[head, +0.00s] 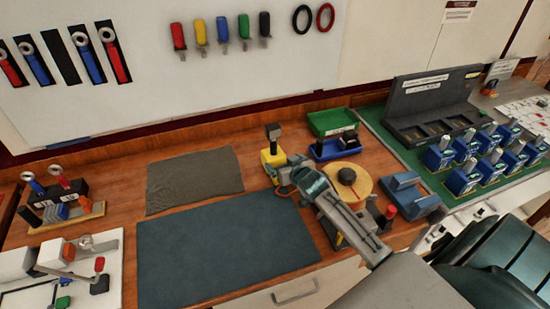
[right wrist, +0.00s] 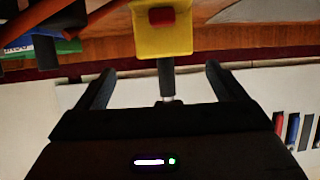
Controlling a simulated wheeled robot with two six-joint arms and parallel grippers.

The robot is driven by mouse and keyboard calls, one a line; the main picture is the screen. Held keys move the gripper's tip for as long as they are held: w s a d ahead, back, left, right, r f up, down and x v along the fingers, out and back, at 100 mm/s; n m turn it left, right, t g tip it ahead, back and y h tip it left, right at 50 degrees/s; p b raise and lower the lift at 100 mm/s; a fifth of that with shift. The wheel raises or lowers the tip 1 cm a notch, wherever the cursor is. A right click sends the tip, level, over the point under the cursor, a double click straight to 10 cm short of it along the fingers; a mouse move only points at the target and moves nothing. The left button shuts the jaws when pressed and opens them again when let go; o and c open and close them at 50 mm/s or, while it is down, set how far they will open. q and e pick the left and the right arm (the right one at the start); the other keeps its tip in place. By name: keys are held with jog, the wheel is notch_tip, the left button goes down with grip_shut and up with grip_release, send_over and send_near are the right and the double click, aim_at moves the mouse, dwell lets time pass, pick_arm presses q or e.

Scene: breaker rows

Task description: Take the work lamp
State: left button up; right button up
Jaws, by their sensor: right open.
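The work lamp (head: 272,157) stands upright at the back of the wooden bench, with a yellow body, a grey stem and a dark head. My right gripper (head: 290,178) is beside it at its front right, and the arm partly covers the view there. In the right wrist view the lamp's yellow body (right wrist: 162,42) with a red patch is at the top. Its grey stem (right wrist: 167,82) lies between the two fingers of my open right gripper (right wrist: 160,88), with gaps on both sides. The lamp's head is hidden in that view. My left gripper is not in view.
A blue tray (head: 325,152) and a green bin (head: 333,120) stand right of the lamp. A round wooden piece (head: 362,180) sits close to my arm. A grey cloth (head: 194,178) and a dark mat (head: 220,243) lie left. The pegboard wall (head: 140,60) is behind.

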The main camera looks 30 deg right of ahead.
aim_at(276, 157)
jog(key=shift+w+a+p, duration=0.2)
jog(key=shift+w+p, duration=0.15)
jog(key=shift+w, duration=0.65)
jog(key=shift+w+f, duration=0.25)
jog(key=shift+w+d+f, duration=0.2)
jog(key=shift+w, duration=0.1)
jog(key=p+x, duration=0.2)
jog(key=x, duration=0.1)
jog(key=shift+w+f+p, duration=0.15)
jog(key=shift+p, duration=0.15)
jog(key=shift+x, duration=0.8)
jog(key=shift+a, duration=0.1)
jog(key=c, duration=1.3)
jog(key=shift+c, duration=0.5)
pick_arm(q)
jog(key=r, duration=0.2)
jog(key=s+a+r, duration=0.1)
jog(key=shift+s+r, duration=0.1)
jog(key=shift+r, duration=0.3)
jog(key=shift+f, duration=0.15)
